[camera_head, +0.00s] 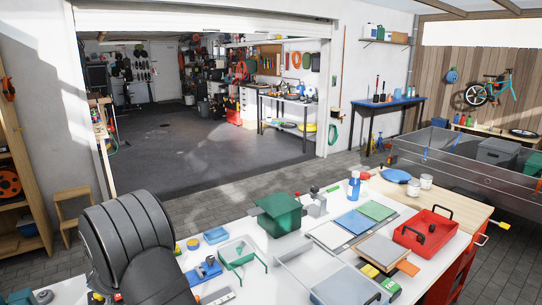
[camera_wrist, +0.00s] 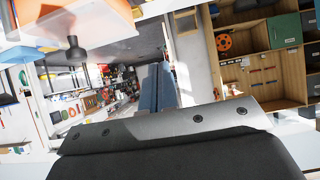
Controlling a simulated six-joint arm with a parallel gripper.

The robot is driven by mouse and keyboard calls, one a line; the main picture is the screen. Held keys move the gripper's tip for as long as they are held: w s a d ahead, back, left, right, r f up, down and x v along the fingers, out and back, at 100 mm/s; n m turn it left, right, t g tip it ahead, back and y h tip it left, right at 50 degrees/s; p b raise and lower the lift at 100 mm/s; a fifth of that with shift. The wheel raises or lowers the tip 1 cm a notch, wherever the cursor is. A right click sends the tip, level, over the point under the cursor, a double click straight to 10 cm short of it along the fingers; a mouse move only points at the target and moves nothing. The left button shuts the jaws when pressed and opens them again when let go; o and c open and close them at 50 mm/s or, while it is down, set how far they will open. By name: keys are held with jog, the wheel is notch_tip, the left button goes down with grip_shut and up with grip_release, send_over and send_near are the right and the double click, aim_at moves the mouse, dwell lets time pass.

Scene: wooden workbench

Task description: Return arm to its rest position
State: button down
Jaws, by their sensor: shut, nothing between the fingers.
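In the wrist view my gripper (camera_wrist: 157,88) shows as two blue-grey fingers side by side, shut with nothing between them. It points out over the room, and no bench object touches it there. My dark grey wrist housing fills the bottom of that view. In the head view my dark ribbed arm rises at the lower left, in front of the white workbench top (camera_head: 262,284); my gripper does not show there.
A green bin (camera_head: 278,214), a red tote (camera_head: 426,232), a blue bottle (camera_head: 354,186), a green-handled basket (camera_head: 240,252) and a clear tray (camera_head: 345,287) crowd the bench. Wooden shelves (camera_wrist: 258,68) stand right in the wrist view. Open garage floor (camera_head: 200,155) lies beyond.

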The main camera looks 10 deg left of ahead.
jog(key=f, duration=0.1)
jog(key=w+a+f, duration=0.1)
jog(key=f, duration=0.2)
jog(key=shift+w+a+f, duration=0.3)
jog(key=shift+w+f, duration=0.05)
jog(key=shift+f, duration=0.05)
jog(key=f, duration=0.3)
jog(key=shift+s+d+f, duration=0.2)
jog(key=shift+f, duration=0.05)
jog(key=shift+s+d+f, duration=0.2)
jog(key=shift+s+d, duration=0.25)
jog(key=shift+s, duration=0.05)
jog(key=shift+s+d, duration=0.55)
jog(key=r, duration=0.3)
jog(key=s+d+r, duration=0.1)
jog(key=r, duration=0.1)
jog(key=shift+s+d, duration=0.1)
jog(key=v, duration=0.8)
